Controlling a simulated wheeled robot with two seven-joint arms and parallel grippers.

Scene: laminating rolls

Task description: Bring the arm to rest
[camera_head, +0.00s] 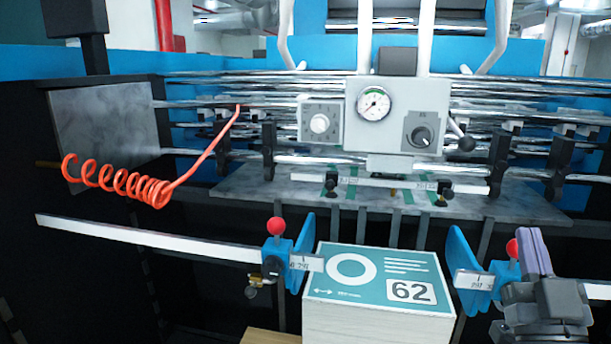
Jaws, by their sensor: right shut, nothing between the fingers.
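My right gripper (534,245) is at the lower right of the head view. Its grey-purple fingers are together and empty, pointing up and away from me. They overlap part of the right blue side guide (461,258) and stand just right of its red knob (513,248); I cannot tell whether they touch. My wrist hides part of the white rail there. My left gripper is not in view.
A stack of sheets with a teal label marked 62 (372,273) sits between the right guide and a left blue guide (305,252) with a red knob. Behind are a gauge box (372,104), steel rollers and a coiled red hose (115,182).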

